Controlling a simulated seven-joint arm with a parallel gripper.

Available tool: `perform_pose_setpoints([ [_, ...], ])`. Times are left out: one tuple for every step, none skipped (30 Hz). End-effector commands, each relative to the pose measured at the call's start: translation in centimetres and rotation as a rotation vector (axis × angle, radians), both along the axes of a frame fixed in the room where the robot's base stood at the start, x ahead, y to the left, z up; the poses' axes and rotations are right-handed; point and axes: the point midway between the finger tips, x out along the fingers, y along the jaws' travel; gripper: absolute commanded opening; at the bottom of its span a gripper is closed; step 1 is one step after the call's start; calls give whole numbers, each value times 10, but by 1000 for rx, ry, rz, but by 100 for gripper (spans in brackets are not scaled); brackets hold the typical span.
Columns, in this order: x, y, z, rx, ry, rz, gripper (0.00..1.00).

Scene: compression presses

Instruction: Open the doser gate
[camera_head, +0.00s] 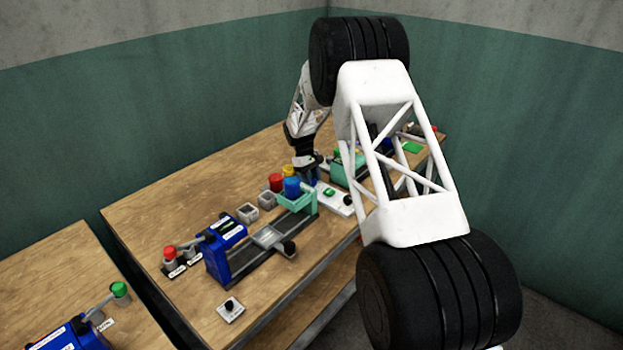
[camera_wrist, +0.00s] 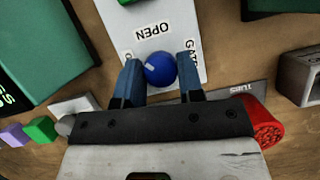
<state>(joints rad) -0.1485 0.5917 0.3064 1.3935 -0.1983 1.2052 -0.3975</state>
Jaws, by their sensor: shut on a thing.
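A blue ball knob (camera_wrist: 159,69) sits over a white plate (camera_wrist: 180,18) in the wrist view. The plate carries an upside-down label OPEN (camera_wrist: 152,31) just beyond the knob and a partly covered label that seems to read GATE. My gripper (camera_wrist: 160,72) is shut on the knob, with one blue finger on its left and one on its right. In the head view my gripper (camera_head: 306,172) is low over the bench, beside a white panel (camera_head: 345,207) with a green button. The knob cannot be made out there.
A red cylinder (camera_wrist: 265,130) and a grey open box (camera_wrist: 301,77) lie to the right in the wrist view. A teal block (camera_wrist: 55,45) is at left. In the head view a blue press (camera_head: 226,250) stands on the wooden bench (camera_head: 160,207), whose back-left is clear.

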Motion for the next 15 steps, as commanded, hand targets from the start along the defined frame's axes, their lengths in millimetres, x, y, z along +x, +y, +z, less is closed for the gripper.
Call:
perform_pose_setpoints([
  [0,-1,0,-1,1,-44,11],
  [0,-1,0,0,0,-73,11],
  [0,-1,0,1,0,-111,11],
  [0,-1,0,0,0,-139,11],
  [0,-1,0,0,1,-168,11],
  [0,-1,0,0,1,-205,11],
  [0,-1,0,0,1,-234,11],
  [0,-1,0,0,0,-263,11],
  [1,-2,0,0,0,-300,11],
  [1,-2,0,1,1,-327,11],
  [1,-2,0,0,0,-355,11],
  [1,-2,0,0,0,-390,11],
  [1,-2,0,0,0,-414,11],
  [0,-2,0,0,0,-438,11],
  [0,-2,0,0,0,-469,11],
])
